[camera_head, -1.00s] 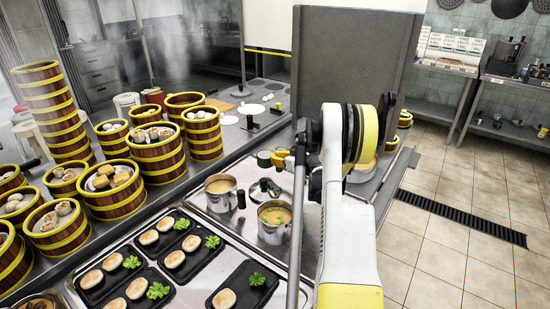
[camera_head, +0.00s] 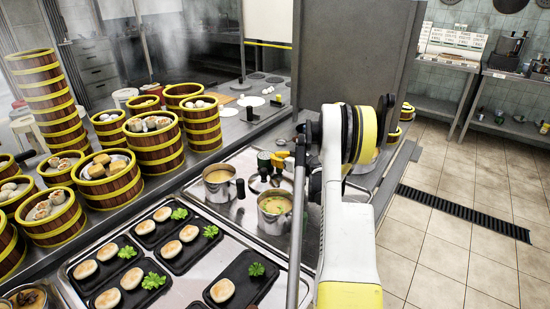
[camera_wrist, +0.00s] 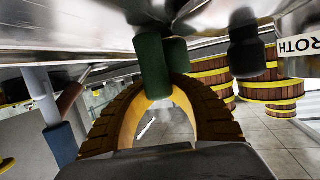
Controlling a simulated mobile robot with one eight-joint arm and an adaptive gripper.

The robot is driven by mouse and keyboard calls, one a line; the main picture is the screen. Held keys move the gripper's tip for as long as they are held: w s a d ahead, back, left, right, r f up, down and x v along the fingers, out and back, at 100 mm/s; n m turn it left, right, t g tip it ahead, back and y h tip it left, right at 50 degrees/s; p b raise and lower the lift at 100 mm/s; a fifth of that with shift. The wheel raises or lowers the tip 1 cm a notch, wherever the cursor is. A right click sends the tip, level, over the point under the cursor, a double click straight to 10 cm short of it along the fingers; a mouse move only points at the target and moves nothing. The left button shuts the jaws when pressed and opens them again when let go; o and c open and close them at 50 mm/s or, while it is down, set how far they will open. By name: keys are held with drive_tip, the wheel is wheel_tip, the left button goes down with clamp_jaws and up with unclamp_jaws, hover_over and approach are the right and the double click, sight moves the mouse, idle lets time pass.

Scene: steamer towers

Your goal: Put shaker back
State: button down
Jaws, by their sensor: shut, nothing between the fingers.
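A small dark green item (camera_head: 264,160), possibly the shaker, stands on the counter just behind the soup pots. My yellow gripper (camera_head: 283,159) is right beside it, partly hidden by my arm. In the wrist view, the ribbed yellow fingers of my gripper (camera_wrist: 156,88) curve together and look shut. A green cylinder (camera_wrist: 152,66) shows at the fingertips, with a second green cylinder (camera_wrist: 177,56) close behind it. I cannot tell whether the fingers touch either one, or which is the shaker.
Two soup pots (camera_head: 219,183) (camera_head: 273,214) stand near my arm. Black trays with buns (camera_head: 200,246) lie in front. Stacked steamers (camera_head: 155,155) fill the left side. A tall grey panel (camera_head: 355,60) rises behind my arm. Tiled floor lies clear at right.

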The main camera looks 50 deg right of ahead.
drive_tip(key=shift+f+b, duration=0.3)
drive_tip(key=shift+f, duration=0.1)
drive_tip(key=c, duration=1.5)
unclamp_jaws()
drive_tip(key=shift+c, duration=0.2)
drive_tip(key=shift+c, duration=1)
drive_tip(key=shift+c, duration=0.8)
drive_tip(key=o, duration=0.6)
